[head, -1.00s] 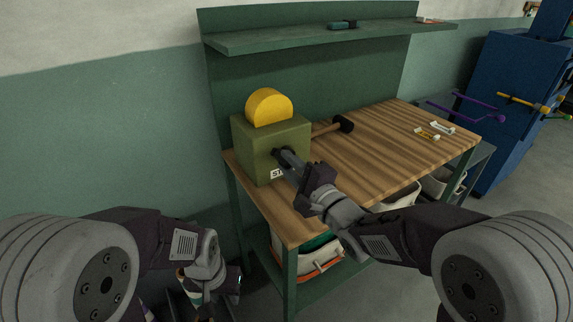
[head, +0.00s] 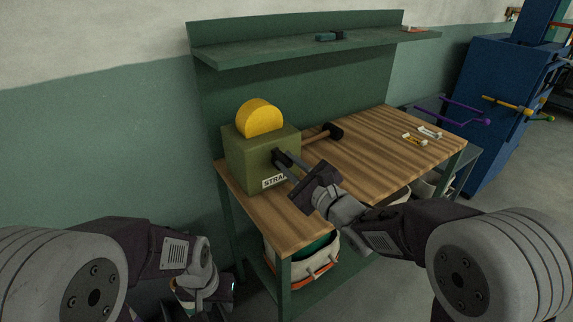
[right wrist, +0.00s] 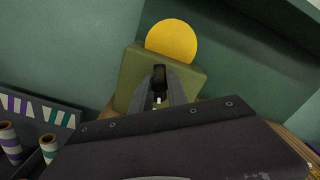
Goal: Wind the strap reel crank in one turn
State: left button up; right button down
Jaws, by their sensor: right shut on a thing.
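The strap reel is an olive-green box (head: 245,160) with a yellow disc (head: 260,119) on top and a partly covered label reading "STRA" on its front. It stands at the left end of the wooden bench. The dark crank (head: 277,155) is at its front face, mostly hidden by my right gripper (head: 284,160). That gripper is shut on the crank's handle; the right wrist view shows the dark handle (right wrist: 159,76) between the two grey fingers (right wrist: 160,88). My left gripper (head: 205,299) hangs low at the left, away from the bench; its fingers are unclear.
Small white and yellow pieces (head: 415,139) lie at the right. A shelf (head: 300,50) runs above, bins (head: 318,262) sit below. The bench middle is clear.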

jog(key=shift+d, duration=0.1)
dwell(0.5)
jog(key=c, duration=1.3)
grip_release()
